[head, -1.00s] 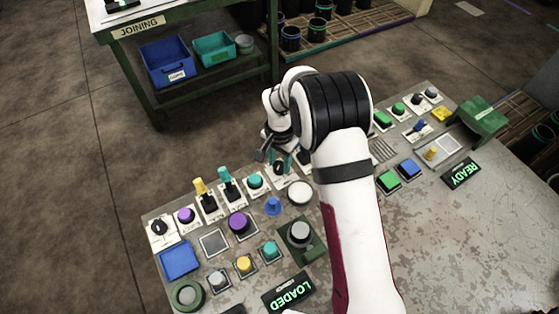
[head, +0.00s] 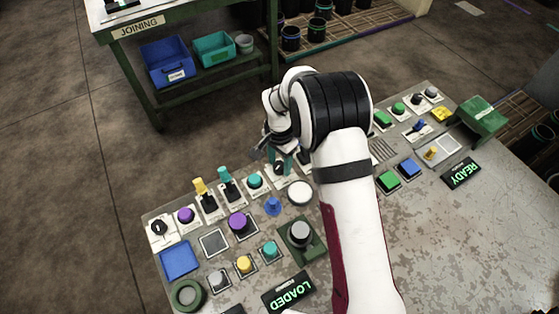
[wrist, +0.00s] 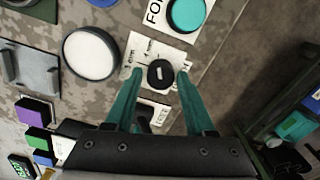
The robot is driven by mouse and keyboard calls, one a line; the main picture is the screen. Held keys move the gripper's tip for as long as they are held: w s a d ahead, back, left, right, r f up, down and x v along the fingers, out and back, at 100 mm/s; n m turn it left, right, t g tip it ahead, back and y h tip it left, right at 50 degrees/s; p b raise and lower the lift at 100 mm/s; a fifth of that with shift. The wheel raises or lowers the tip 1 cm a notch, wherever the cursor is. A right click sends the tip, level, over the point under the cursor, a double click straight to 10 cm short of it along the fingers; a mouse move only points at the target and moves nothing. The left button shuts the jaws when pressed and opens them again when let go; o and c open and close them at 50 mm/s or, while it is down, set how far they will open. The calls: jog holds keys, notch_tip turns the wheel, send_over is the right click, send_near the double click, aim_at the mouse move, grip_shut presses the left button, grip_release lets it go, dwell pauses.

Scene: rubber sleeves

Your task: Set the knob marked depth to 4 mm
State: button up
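The black round knob (wrist: 160,72) with a pale pointer mark sits on a white plate (wrist: 143,52) with small printed mm marks around it. The plate's name is not readable. My gripper (wrist: 161,84) is open, with one teal finger on each side of the knob. A small gap seems to show on both sides, but contact is hard to rule out. In the head view the knob (head: 279,168) shows between the fingers of my gripper (head: 281,162), partly hidden by them.
A large white button (wrist: 90,53) and a teal button (wrist: 187,13) on a labelled plate stand close to the knob. Another plate with a dark control (wrist: 145,113) is partly behind my gripper. The panel is crowded with buttons and levers, including a blue knob (head: 272,206).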

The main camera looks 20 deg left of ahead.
aim_at(280, 165)
jog(key=shift+o, duration=0.9)
notch_tip(280, 165, up, 16)
jog(key=shift+f, duration=0.1)
jog(key=s+d+r, duration=0.7)
jog(key=s+d, duration=0.1)
jog(key=d, duration=0.2)
jog(key=s+d+f+y, duration=0.1)
jog(key=s+d, duration=0.3)
jog(key=s, duration=0.5)
jog(key=s+d+f, duration=0.1)
jog(key=s+d, duration=0.3)
jog(key=s, duration=0.6)
jog(key=shift+s+d+f+y, duration=0.15)
jog(key=shift+s+y, duration=0.05)
jog(key=shift+y, duration=0.2)
